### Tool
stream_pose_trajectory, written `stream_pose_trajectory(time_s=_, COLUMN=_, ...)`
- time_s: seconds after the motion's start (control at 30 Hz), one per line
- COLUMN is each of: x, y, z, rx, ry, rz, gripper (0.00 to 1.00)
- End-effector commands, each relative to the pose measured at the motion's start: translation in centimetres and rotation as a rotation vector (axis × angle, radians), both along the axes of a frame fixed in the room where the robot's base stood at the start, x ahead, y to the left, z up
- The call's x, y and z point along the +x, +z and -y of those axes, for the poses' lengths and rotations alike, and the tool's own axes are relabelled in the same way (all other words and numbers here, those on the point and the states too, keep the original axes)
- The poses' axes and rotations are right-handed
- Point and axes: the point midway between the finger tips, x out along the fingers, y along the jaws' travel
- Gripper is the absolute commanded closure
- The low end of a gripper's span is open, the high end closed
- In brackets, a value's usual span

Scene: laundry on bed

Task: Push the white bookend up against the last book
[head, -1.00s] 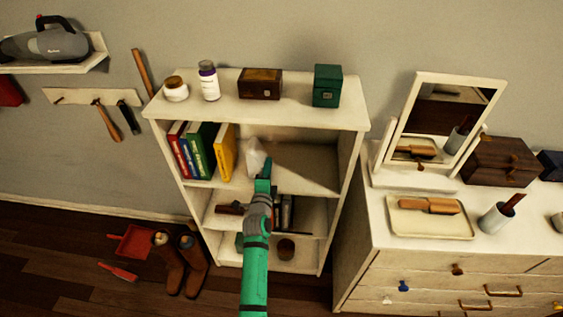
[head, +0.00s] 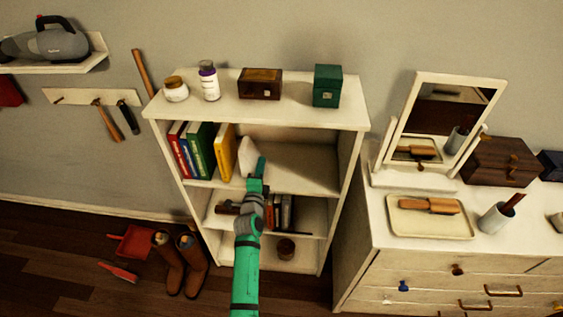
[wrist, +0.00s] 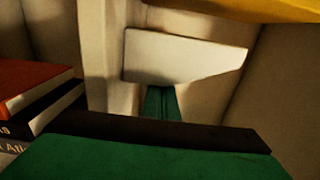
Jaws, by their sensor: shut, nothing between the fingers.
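The white bookend (head: 247,158) stands on the upper shelf, just right of the yellow book (head: 226,152), which is the last book of the row. In the head view only a thin gap, if any, shows between them; I cannot tell whether they touch. My gripper (head: 261,167) is shut and empty, with its tip at the bookend's right side and seemingly against it. In the wrist view the bookend (wrist: 185,58) lies right ahead of my green fingertips (wrist: 161,103), and the yellow book (wrist: 250,8) shows at the top edge. My gripper hides part of the bookend's base.
Red, blue and green books (head: 200,150) stand left of the yellow one. The upper shelf (head: 305,170) is clear to the right. More books (head: 286,212) stand on the shelf below, near my arm. Jars and boxes (head: 260,84) sit on top of the bookcase.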

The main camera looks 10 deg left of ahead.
Motion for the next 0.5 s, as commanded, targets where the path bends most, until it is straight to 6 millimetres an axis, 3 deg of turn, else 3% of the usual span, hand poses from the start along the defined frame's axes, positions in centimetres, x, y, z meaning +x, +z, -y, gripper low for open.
stream_pose_trajectory(time_s=0.5, x=0.0, y=0.0, z=-1.5, rx=0.000, ry=0.002, rz=0.000, gripper=1.00)
